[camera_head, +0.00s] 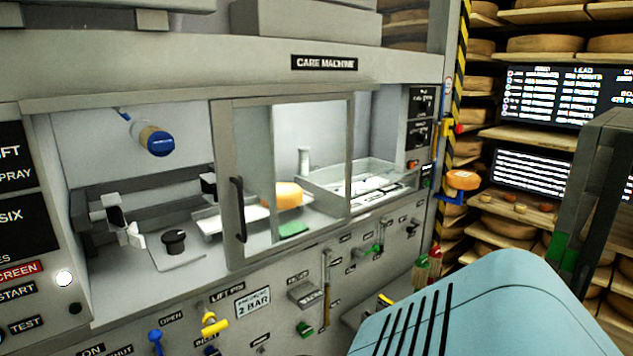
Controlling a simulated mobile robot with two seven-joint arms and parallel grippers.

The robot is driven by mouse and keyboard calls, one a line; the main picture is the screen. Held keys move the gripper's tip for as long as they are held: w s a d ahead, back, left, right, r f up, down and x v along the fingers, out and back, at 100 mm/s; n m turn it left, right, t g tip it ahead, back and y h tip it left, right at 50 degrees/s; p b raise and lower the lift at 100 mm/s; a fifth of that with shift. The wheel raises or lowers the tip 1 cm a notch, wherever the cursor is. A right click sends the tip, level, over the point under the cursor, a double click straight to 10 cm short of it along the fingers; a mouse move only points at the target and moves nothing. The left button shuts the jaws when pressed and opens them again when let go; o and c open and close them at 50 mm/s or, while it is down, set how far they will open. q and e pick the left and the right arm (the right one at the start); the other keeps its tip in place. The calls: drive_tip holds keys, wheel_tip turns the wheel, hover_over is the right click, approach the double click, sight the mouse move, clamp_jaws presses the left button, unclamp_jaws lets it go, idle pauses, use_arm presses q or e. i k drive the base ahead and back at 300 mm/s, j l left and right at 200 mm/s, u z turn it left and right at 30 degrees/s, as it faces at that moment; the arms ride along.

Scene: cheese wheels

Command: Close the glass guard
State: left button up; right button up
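The glass guard (252,165) is a framed clear panel on the front of the grey care machine (410,205). A dark upright handle (238,208) is on its left part. The guard stands across the middle of the front opening, and the left part of the opening is uncovered. An orange cheese piece (289,195) shows behind the glass. No gripper fingers can be made out in the head view. A teal part and a dark upright part at the lower right look like mine, and neither touches the guard.
Inside the uncovered left part are a blue-and-white nozzle (155,139), a black knob (174,240) and grey clamps (119,219). Levers, including a yellow one (214,324), stick out below the opening. Shelves of cheese wheels (545,43) and screens (565,95) stand at the right.

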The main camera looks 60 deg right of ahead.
sight(229, 189)
drive_tip(key=z, duration=1.95)
